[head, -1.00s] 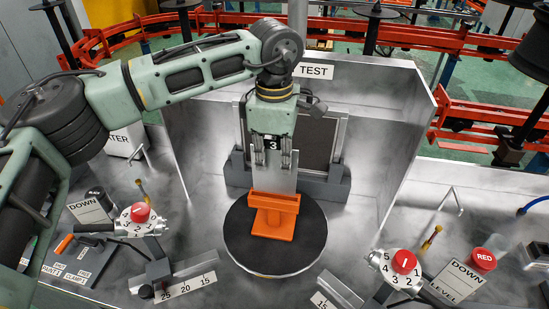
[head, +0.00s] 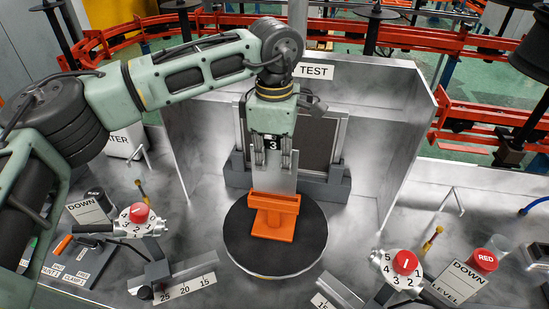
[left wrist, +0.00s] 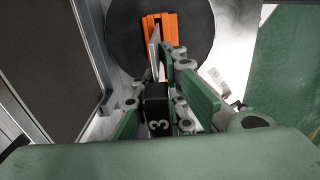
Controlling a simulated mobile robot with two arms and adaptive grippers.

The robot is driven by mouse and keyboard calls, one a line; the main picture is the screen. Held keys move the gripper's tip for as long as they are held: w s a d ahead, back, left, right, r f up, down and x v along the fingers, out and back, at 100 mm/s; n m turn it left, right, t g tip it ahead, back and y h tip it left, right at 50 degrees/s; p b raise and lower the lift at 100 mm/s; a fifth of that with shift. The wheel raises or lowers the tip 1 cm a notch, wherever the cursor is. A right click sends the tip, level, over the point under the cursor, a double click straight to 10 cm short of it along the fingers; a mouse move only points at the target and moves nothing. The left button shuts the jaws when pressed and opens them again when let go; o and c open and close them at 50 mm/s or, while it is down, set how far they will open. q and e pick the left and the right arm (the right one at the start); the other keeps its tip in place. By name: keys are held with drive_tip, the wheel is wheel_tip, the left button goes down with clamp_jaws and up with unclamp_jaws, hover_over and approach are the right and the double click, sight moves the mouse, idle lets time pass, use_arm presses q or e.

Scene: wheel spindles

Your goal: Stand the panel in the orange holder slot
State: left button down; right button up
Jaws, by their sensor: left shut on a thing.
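The light grey panel (head: 283,182) is upright in my left gripper (head: 272,163), which is shut on its upper part. In the left wrist view the panel (left wrist: 154,46) shows nearly edge-on beyond the fingers (left wrist: 165,75). The orange holder (head: 272,222) stands on a round black turntable (head: 245,245). The panel's lower edge meets the holder's top rim in the head view; I cannot tell how far it sits inside the slot. In the left wrist view the holder (left wrist: 168,24) lies just past the panel. My right gripper is not in view.
A dark framed screen (head: 318,138) in grey supports stands close behind the panel. Metal walls (head: 390,130) enclose the back and sides. Red-knobbed dials (head: 139,213) and (head: 405,262) stand at both sides, with rulers (head: 185,287) in front. The turntable's front is clear.

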sight(274, 138)
use_arm(q)
drive_tip(key=shift+f, duration=0.15)
drive_tip(key=shift+f+b, duration=0.3)
drive_tip(key=shift+b, duration=0.05)
drive_tip(key=shift+f+b, duration=1.1)
drive_tip(key=shift+f, duration=0.3)
drive_tip(key=c, duration=1.7)
unclamp_jaws()
drive_tip(key=shift+r, duration=0.1)
wheel_tip(274, 138, up, 12)
drive_tip(key=shift+s+f, duration=0.1)
